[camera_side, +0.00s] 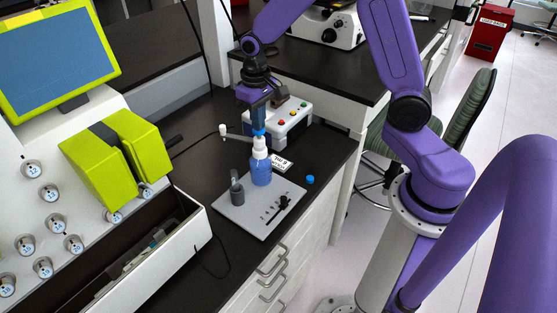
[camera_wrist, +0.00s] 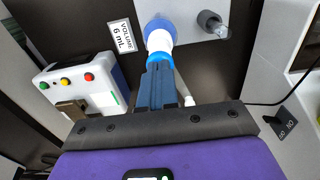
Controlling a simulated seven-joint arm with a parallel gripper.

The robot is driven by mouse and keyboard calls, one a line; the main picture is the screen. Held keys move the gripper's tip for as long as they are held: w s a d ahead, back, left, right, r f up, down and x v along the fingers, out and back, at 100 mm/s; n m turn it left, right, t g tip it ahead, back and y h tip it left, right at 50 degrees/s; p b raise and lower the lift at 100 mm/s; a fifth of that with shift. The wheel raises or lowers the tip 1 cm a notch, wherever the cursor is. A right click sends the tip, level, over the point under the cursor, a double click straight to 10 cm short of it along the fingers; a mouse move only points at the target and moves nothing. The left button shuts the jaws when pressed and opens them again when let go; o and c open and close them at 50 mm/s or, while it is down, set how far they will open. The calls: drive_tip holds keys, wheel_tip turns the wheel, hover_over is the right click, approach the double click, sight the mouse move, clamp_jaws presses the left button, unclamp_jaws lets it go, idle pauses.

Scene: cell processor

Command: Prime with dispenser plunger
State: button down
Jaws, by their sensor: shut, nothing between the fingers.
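The dispenser bottle (camera_side: 260,172) is blue with a white upper part and stands upright at the back of a light grey plate (camera_side: 236,212). A bright blue plunger top (camera_side: 258,132) sits above the white part. It also shows in the wrist view (camera_wrist: 159,57). A thin white spout (camera_side: 235,134) reaches left from the dispenser. My gripper (camera_side: 258,126) points down right above the plunger top, its dark blue fingers (camera_wrist: 158,85) shut together with nothing between. The fingertips appear at or very near the plunger top; I cannot tell if they touch.
A blue cap (camera_side: 310,180) and a "VOLUME 6 mL" card (camera_wrist: 121,37) lie nearby. A white box with coloured buttons (camera_side: 290,122) stands close behind. A green-and-white machine (camera_side: 115,160) fills the left.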

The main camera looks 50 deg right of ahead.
drive_tip(key=shift+f, duration=1.05)
drive_tip(key=shift+r, duration=2)
drive_tip(key=shift+r, duration=2.5)
